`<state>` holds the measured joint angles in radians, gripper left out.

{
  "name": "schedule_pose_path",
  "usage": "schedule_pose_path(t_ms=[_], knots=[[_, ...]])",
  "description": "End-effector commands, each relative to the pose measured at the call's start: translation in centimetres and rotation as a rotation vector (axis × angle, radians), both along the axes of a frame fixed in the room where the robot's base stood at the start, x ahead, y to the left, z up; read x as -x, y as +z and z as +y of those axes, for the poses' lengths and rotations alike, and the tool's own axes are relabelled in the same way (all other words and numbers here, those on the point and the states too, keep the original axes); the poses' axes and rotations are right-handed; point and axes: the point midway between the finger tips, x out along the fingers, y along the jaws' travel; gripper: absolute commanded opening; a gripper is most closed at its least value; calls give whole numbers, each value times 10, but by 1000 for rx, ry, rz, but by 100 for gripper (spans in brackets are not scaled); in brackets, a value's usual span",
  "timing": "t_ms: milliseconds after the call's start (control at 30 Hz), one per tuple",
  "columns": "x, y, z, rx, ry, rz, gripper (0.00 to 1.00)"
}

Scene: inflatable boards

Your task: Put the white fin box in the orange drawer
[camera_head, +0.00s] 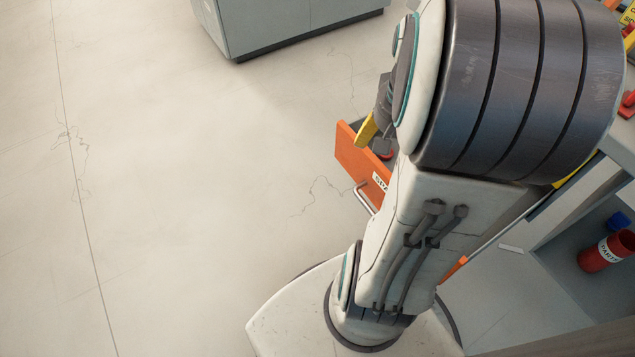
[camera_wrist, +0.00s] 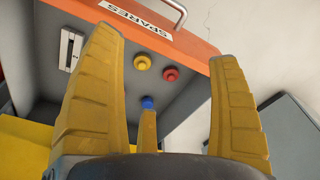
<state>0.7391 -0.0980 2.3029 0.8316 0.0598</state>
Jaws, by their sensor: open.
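The orange drawer (camera_wrist: 205,45), labelled SPARES, is pulled open; in the head view its orange front (camera_head: 350,152) shows left of my arm. A white piece with a dark slot, which looks like the white fin box (camera_wrist: 66,48), lies inside the drawer at the left in the wrist view, near the orange front. My gripper (camera_wrist: 165,48) is open above the drawer, its yellow fingers spread, with nothing seen between them. It stands apart from the white piece. In the head view my gripper (camera_head: 367,130) is mostly hidden behind my arm.
A yellow round piece (camera_wrist: 142,62), a red one (camera_wrist: 170,74) and a blue one (camera_wrist: 148,103) also show in the drawer area. A grey cabinet (camera_head: 285,25) stands at the top. A red cylinder (camera_head: 607,252) lies on a shelf at right. The left floor is clear.

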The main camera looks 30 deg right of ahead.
Motion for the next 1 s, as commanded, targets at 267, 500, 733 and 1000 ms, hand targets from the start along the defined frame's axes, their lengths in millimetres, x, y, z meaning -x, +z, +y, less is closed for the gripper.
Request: schedule_pose_path(t_ms=[267, 500, 733, 1000], knots=[[-12, 19, 104, 36, 440, -52, 83], [2, 24, 155, 46, 689, -84, 83], [12, 24, 173, 50, 792, -99, 83], [13, 24, 175, 50, 804, -100, 83]])
